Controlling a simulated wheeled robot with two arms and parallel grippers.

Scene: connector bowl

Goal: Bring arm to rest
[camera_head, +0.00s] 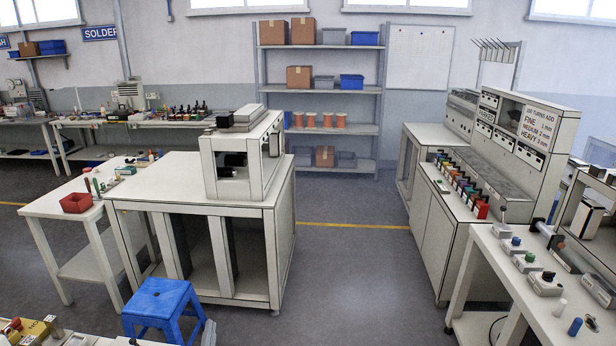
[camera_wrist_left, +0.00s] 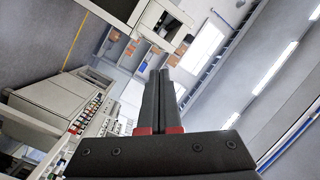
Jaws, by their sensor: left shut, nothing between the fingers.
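My left gripper (camera_wrist_left: 160,74) shows in the left wrist view. Its two black fingers lie side by side, closed, with red parts at their bases, and nothing is held between them. It points out into the open room, apart from any object. The left wrist view is strongly tilted. I cannot make out either gripper in the head view, and my right gripper shows in neither view.
A white cabinet (camera_head: 240,207) carrying a machine (camera_head: 240,155) stands left of centre. A blue stool (camera_head: 160,304) is in front. A bench with connectors (camera_head: 520,290) is at right, and another bench's corner (camera_head: 95,338) at lower left. The middle floor (camera_head: 360,270) is clear.

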